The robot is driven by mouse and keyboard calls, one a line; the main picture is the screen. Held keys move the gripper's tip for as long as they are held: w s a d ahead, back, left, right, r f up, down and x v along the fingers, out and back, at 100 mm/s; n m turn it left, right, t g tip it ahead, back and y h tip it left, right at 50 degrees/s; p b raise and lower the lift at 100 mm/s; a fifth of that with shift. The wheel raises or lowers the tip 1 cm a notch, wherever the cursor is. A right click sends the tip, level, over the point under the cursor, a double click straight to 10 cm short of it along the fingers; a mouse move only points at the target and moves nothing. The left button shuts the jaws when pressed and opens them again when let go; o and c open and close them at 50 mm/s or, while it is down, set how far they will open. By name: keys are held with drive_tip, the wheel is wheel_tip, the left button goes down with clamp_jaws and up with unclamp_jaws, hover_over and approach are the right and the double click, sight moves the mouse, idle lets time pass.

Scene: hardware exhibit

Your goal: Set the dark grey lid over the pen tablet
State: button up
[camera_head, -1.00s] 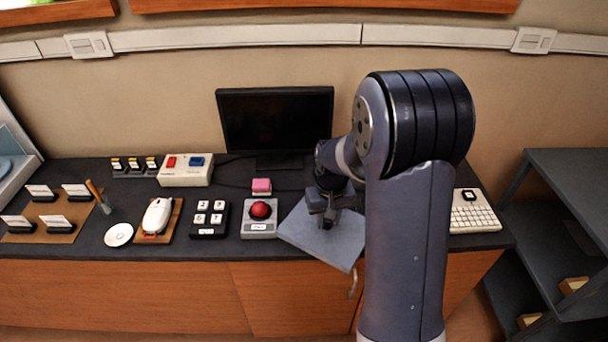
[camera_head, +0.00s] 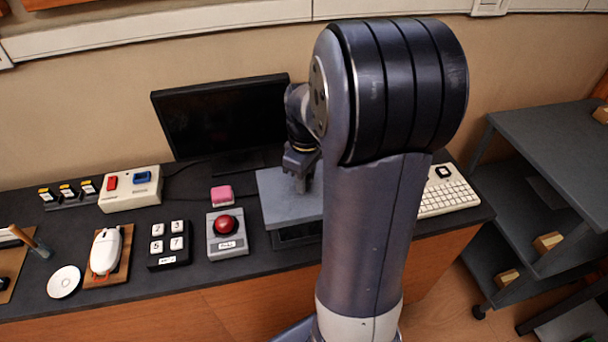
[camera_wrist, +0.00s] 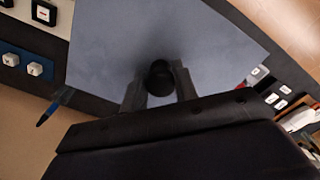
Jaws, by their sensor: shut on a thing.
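The lid, a flat grey square plate (camera_head: 268,188) with a black knob, is held by my gripper (camera_head: 301,178). In the wrist view the fingers (camera_wrist: 158,88) are shut on the knob, and the lid (camera_wrist: 160,35) fills the middle. A dark flat thing, probably the pen tablet (camera_head: 297,238), shows under the lid's front edge. The lid covers most of it, and I cannot tell whether they touch. A blue pen (camera_wrist: 46,114) lies beside the lid in the wrist view.
A red button box (camera_head: 226,246) and a pink block (camera_head: 221,195) stand just left of the lid. A monitor (camera_head: 215,115) stands behind. A white keyboard (camera_head: 447,196) lies to the right, past my arm. A number keypad (camera_head: 169,246) is further left.

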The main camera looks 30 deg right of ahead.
drive_tip(key=shift+f+b, duration=3.3)
drive_tip(key=shift+f, duration=1.5)
drive_tip(key=shift+s+r+p, duration=0.1)
drive_tip(key=shift+p, duration=0.2)
drive_tip(key=shift+f+b, duration=0.7)
drive_tip(key=shift+f, duration=0.25)
drive_tip(key=o, duration=1.6)
drive_tip(key=shift+r, duration=0.1)
